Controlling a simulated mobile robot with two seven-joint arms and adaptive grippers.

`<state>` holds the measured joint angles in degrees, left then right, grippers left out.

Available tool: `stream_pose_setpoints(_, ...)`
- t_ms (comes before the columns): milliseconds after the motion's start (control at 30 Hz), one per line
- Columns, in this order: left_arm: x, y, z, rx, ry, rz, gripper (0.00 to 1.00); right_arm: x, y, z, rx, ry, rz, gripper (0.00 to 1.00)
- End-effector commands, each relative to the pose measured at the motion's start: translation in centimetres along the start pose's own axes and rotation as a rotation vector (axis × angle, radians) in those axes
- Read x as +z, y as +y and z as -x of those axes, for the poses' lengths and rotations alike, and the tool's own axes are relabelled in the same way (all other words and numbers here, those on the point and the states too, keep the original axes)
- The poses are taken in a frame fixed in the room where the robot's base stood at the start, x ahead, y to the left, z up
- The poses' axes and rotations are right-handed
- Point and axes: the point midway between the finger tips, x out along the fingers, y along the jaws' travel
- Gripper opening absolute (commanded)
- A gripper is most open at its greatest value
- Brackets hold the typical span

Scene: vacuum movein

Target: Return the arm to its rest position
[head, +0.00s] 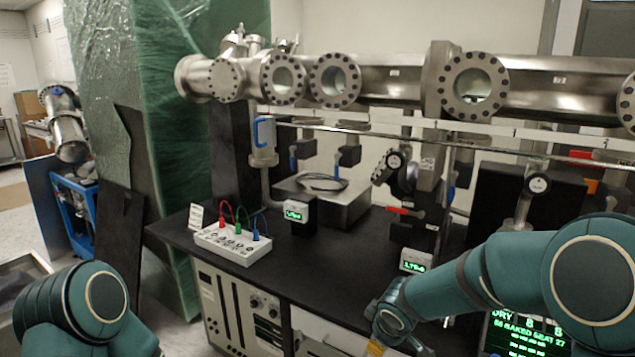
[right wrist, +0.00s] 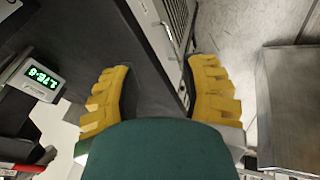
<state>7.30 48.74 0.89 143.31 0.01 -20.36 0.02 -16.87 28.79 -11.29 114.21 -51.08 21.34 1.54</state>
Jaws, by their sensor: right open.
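My right arm (head: 530,285) reaches in from the right over the front of the black bench. My right gripper (right wrist: 158,67) is open in the right wrist view. Its two yellow fingers are apart, with nothing between them. In the head view only a bit of yellow finger shows at the bottom edge (head: 375,348), in front of the bench. My left arm (head: 72,305) shows folded at the lower left, and its gripper is outside the picture.
The black bench (head: 320,262) bears a white box (head: 236,243) with red, green and blue leads. A small green-lit readout (head: 415,262) stands near my right wrist. Steel flanged vacuum tubes (head: 390,80) run above. A screen with green text (head: 525,335) is beneath my right arm.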

Motion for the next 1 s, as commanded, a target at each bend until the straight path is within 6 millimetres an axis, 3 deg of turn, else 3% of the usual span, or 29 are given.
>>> stream_pose_setpoints(33,0.0,0.0,0.0,0.000,0.000,0.000,0.44,1.3,-2.3,-1.8,-0.067,-0.005,-0.049,0.44)
stream_pose_setpoints(200,0.0,0.0,0.0,0.000,0.001,0.000,0.44,5.0,-9.7,-5.8,-0.263,-0.007,-0.270,0.44)
stream_pose_setpoints(400,0.0,0.0,0.0,0.000,0.001,0.000,0.44,10.3,-18.2,-8.6,-0.425,-0.052,-0.634,0.44)
stream_pose_setpoints(500,0.0,0.0,0.0,0.000,0.000,0.000,0.44,12.7,-21.3,-9.1,-0.451,-0.091,-0.803,0.44)
stream_pose_setpoints(700,0.0,0.0,0.0,0.000,0.000,0.000,0.44,15.8,-24.4,-9.1,-0.444,-0.152,-1.000,0.44)
stream_pose_setpoints(1000,0.0,0.0,0.0,0.000,0.001,0.000,0.44,16.4,-24.8,-9.1,-0.436,-0.164,-1.036,0.44)
